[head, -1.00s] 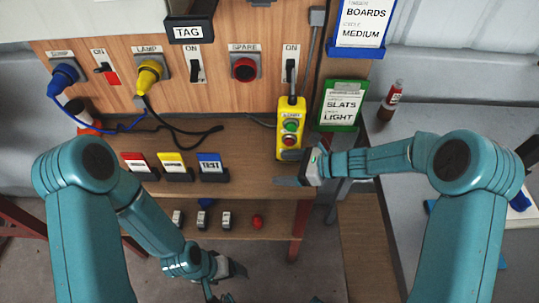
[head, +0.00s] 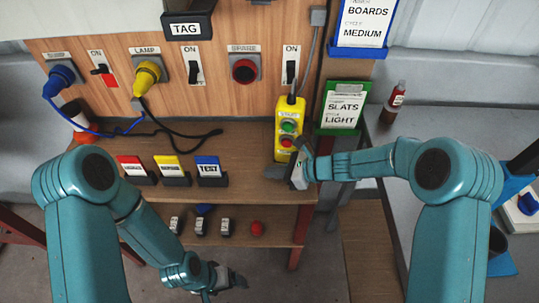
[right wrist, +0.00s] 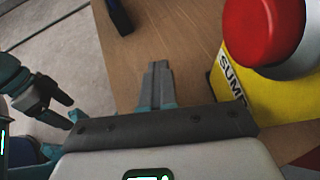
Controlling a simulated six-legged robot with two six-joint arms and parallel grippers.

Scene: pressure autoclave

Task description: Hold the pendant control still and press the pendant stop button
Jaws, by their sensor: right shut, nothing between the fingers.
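The yellow pendant control (head: 278,142) hangs upright on a cable in front of the panel. It has a green button (head: 289,126) and, below it, the red stop button (head: 286,142). My right gripper (head: 272,172) is shut and empty beside the pendant's lower end. In the right wrist view, its closed fingers (right wrist: 157,68) point past the pendant's left side. The red button (right wrist: 262,28) and yellow case (right wrist: 235,90) stand apart from them at the right. My left gripper (head: 238,281) is low, below the bench shelf and away from the pendant; its jaws are unclear.
A green-framed card (head: 341,105) hangs right of the pendant. Red, yellow and blue label holders (head: 209,170) stand on the bench (head: 235,150). The panel above carries plugs and switches (head: 291,72). A brown bottle (head: 390,104) stands on the right table.

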